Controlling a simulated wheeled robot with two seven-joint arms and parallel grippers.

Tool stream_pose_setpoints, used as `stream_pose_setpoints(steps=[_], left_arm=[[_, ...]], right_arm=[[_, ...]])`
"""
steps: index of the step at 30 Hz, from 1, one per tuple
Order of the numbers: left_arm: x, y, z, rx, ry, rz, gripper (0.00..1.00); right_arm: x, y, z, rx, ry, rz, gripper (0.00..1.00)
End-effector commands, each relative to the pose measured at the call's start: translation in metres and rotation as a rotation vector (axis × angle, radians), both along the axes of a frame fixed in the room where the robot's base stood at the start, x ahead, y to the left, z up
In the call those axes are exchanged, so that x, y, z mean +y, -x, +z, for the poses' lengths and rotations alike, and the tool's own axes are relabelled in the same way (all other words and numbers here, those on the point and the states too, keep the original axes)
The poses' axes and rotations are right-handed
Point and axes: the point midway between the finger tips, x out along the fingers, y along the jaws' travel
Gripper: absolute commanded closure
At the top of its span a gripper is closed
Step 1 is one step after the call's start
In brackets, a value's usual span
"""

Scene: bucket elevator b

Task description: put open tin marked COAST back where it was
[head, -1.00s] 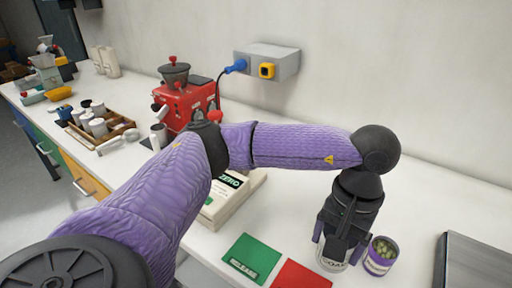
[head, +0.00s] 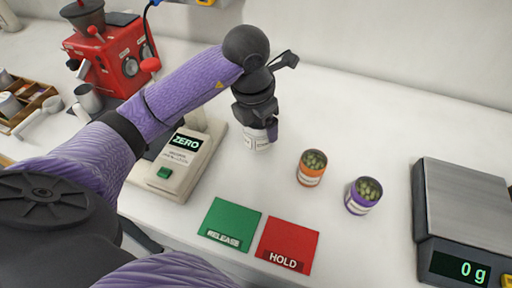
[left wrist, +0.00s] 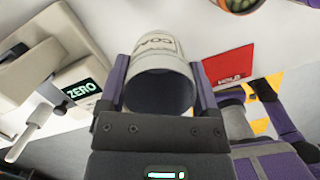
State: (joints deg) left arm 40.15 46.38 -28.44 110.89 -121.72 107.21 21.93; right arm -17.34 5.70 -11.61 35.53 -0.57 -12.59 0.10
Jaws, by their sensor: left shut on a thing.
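My left gripper (head: 257,128) is shut on the pale tin marked COAST (head: 257,142), just right of the ZERO device. In the left wrist view the tin (left wrist: 163,60) sits between both purple fingers. Its open mouth faces the camera, its inside looks dark and its label reads in part "COA". I cannot tell whether its base touches the counter. An orange tin (head: 311,168) and a purple tin (head: 363,196), both open with green contents, stand to its right. My right gripper is not recognisable in either view.
The ZERO device (head: 178,163) stands close on the left. A green RELEASE mat (head: 229,222) and a red HOLD mat (head: 287,243) lie in front. A scale reading 0 g (head: 462,215) is at right. A red machine (head: 110,58) stands at back left. The counter behind the tins is clear.

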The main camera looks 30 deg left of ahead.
Motion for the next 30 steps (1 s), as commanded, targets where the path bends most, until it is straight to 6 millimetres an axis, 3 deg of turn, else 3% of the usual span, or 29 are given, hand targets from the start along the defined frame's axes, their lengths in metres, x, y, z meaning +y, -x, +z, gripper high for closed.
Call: stream_pose_setpoints(steps=[4, 7, 17, 26, 27, 30], left_arm=[[0.005, 0.001, -0.022, 0.005, 0.001, 0.115, 1.0], [0.005, 0.001, -0.048, 0.005, 0.001, 0.119, 1.0], [0.005, 0.001, -0.102, 0.004, 0.002, 0.115, 1.0], [0.005, 0.0, -0.104, 0.0, 0.0, 0.113, 1.0], [0.005, 0.0, -0.104, 0.0, 0.0, 0.113, 0.15], [0.005, 0.0, -0.104, 0.0, 0.0, 0.113, 0.0]], right_arm=[[0.0, 0.001, -0.006, 0.002, -0.001, 0.0, 0.41], [0.001, 0.002, -0.013, 0.006, -0.002, -0.001, 0.41], [0.002, 0.004, -0.027, 0.009, -0.005, 0.0, 0.41], [0.001, 0.004, -0.027, 0.008, -0.004, 0.0, 0.41], [0.001, 0.004, -0.027, 0.008, -0.004, 0.0, 0.41], [0.001, 0.004, -0.027, 0.007, -0.003, 0.0, 0.41]])
